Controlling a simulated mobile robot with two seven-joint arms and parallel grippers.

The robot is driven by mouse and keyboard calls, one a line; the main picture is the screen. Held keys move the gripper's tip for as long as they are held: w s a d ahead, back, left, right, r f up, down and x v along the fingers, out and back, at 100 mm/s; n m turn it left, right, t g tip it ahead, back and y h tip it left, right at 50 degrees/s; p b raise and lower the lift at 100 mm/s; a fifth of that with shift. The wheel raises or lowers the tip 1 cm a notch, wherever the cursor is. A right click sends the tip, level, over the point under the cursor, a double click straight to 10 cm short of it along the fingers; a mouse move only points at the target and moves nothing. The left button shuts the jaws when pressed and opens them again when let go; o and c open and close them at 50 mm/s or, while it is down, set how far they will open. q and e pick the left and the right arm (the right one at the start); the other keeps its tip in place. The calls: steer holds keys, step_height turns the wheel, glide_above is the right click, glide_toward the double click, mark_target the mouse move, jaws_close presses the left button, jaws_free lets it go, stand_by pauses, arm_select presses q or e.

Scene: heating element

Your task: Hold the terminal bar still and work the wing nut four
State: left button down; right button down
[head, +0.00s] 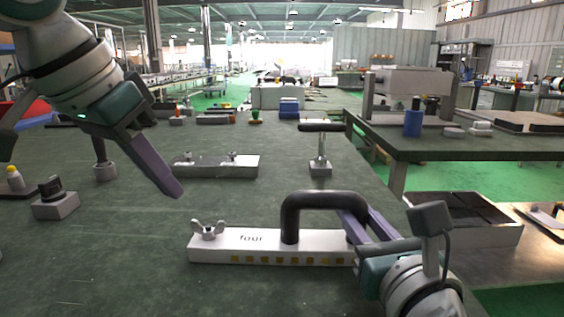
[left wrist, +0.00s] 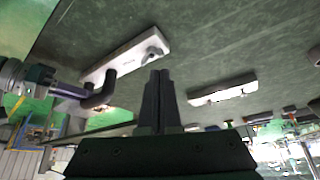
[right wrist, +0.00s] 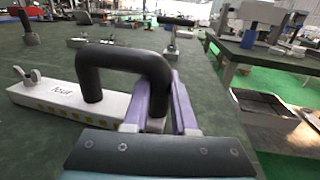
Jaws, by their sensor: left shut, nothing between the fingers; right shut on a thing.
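The terminal bar (head: 275,240), a white block marked "four" with a row of yellow squares, lies on the dark table. A black arched handle (head: 320,197) rises from it. The wing nut (head: 207,229) stands at the bar's left end; it also shows in the left wrist view (left wrist: 152,52). My right gripper (head: 354,222) is shut on the handle's right leg, which the fingers partly hide; the hold shows in the right wrist view (right wrist: 158,108). My left gripper (head: 176,192) is shut and empty, in the air above and to the left of the wing nut, apart from it.
A second white block (head: 215,166) with small fittings lies behind the bar. A T-handled stand (head: 320,168) is behind the arched handle. Small blocks (head: 55,205) stand at left. An open metal tray (head: 465,215) lies at right.

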mark_target(208, 228)
arm_select(q)
steer(key=shift+s+d+f, duration=0.3)
steer(key=shift+d+f, duration=0.15)
steer(key=shift+f, duration=0.55)
steer(key=shift+s+d+f, duration=0.35)
steer(key=shift+d+f, duration=0.05)
steer(key=shift+f, duration=0.6)
steer(key=shift+s+d+f, duration=0.3)
steer(key=shift+d+f, duration=0.15)
steer(key=shift+f, duration=0.55)
steer(key=shift+w, duration=0.6)
steer(key=shift+w+a, duration=0.15)
steer(key=shift+a, duration=0.3)
steer(key=shift+a, duration=0.1)
steer(key=shift+w+a, duration=0.4)
steer(key=shift+a, duration=0.05)
